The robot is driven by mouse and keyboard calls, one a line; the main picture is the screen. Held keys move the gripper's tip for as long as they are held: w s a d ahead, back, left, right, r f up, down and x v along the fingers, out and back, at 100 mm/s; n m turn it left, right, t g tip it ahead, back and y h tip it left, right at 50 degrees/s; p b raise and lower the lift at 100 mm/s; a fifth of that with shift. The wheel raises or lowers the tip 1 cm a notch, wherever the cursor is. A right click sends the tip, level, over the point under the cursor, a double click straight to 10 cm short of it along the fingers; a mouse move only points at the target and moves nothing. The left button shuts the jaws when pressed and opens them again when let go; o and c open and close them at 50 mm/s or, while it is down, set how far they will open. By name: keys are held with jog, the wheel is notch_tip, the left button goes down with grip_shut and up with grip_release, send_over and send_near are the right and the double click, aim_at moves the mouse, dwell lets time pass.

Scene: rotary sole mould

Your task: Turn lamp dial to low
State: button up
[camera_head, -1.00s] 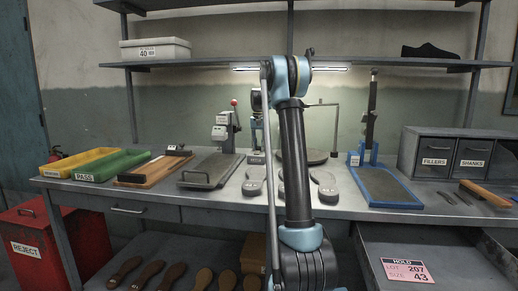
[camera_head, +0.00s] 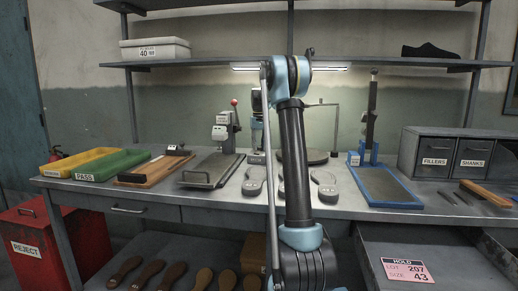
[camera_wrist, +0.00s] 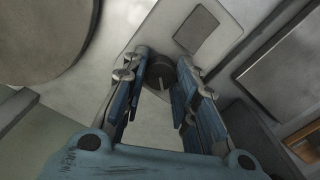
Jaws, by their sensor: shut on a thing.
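The lamp dial (camera_wrist: 160,70) is a dark round knob with a pale pointer line, on a light grey plate in the wrist view. Its pointer line faces the lower part of the picture. My gripper (camera_wrist: 164,78) is closed around the dial, with one blue-grey finger on each side. The lamp strip (camera_head: 245,67) glows white under the upper shelf in the head view. My arm hides the middle of the strip, and the dial cannot be made out in the head view. No dial markings are readable.
The bench (camera_head: 345,207) holds a yellow tray (camera_head: 85,158), a green tray (camera_head: 120,163), a small press (camera_head: 224,133), grey soles (camera_head: 325,188) and a blue-framed stand (camera_head: 385,188). A drawer cabinet (camera_head: 440,153) stands at the right. An open drawer (camera_head: 435,250) juts out below.

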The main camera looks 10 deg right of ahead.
dwell(0.4)
jog(key=o, duration=1.1)
jog(key=shift+w+r, duration=0.1)
jog(key=shift+r, duration=3.6)
